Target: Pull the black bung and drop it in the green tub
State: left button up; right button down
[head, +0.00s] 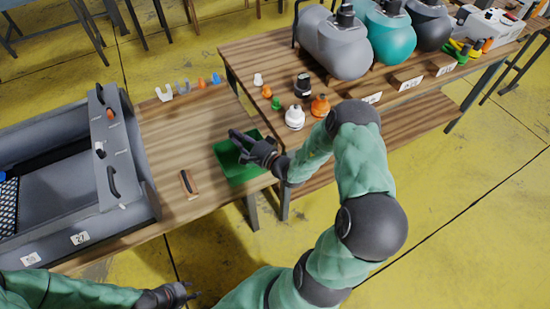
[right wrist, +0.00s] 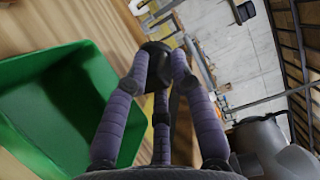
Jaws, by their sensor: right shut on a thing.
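The black bung (right wrist: 157,52) is pinched between the fingertips of my right gripper (right wrist: 160,62) in the right wrist view. In the head view my right gripper (head: 236,138) is above the far part of the green tub (head: 240,178), and the bung is hard to tell from the dark fingers. The tub stands at the right end of the wooden table, and its wall (right wrist: 35,75) fills the left of the right wrist view. My left gripper (head: 192,291) is low in the head view, away from the tub, with its fingers apart and empty.
A brown-and-black tool (head: 188,184) lies on the table (head: 165,135). Small coloured fittings line its back edge. A second table holds a white bottle (head: 295,117), an orange one (head: 320,106) and large tanks (head: 335,45).

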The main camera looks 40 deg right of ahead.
notch_tip(320, 180, down, 6)
jog(key=b, duration=0.4)
jog(key=shift+b, duration=0.35)
jog(key=c, duration=1)
grip_release()
jog(key=s, duration=0.4)
jog(key=s+d, duration=0.1)
jog(key=s, duration=0.7)
jog(key=shift+d, duration=0.35)
jog(key=shift+a, duration=0.1)
